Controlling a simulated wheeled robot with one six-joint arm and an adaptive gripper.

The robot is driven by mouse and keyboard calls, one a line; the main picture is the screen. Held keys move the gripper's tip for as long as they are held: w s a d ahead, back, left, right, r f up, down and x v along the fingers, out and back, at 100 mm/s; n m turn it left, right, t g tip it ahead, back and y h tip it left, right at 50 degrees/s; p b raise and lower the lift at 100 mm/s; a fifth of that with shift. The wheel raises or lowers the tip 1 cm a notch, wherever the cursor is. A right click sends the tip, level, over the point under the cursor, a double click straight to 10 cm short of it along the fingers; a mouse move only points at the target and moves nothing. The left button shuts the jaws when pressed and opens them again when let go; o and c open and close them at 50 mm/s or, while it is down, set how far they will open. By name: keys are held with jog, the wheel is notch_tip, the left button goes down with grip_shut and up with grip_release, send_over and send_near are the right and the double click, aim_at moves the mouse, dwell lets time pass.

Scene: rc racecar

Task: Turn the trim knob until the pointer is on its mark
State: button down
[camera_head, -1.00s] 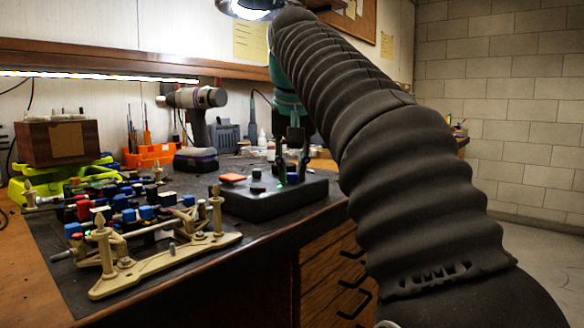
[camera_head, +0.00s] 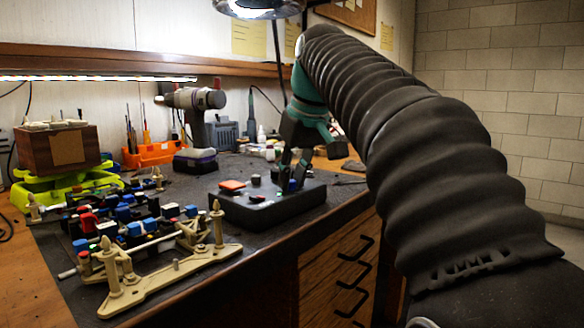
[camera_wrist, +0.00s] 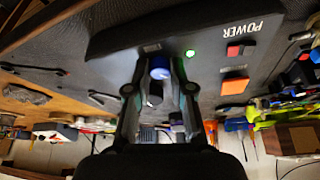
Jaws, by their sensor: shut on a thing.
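The dark control box (camera_head: 240,213) sits on the bench mat, and its top also fills the upper middle of the wrist view (camera_wrist: 120,38). A blue knob (camera_wrist: 160,68) stands on it, also visible in the head view (camera_head: 292,186). My gripper (camera_wrist: 161,66) is shut on the blue knob, one finger at each side; in the head view my gripper (camera_head: 293,178) leans over the box's right part. A dark knob (camera_wrist: 154,95) shows between my fingers, beyond the blue knob. I cannot make out the pointer or its mark.
On the box are a lit green lamp (camera_wrist: 190,53), a "POWER" label, a red switch (camera_wrist: 236,50) and an orange button (camera_wrist: 235,86). Left are a beige car chassis (camera_head: 170,272) and several small parts. A drill (camera_head: 193,120) stands behind.

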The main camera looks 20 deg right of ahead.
jog(key=shift+n, duration=0.4)
jog(key=c, duration=1)
grip_release()
jog(key=shift+v, duration=5.95)
jog(key=shift+d, duration=0.15)
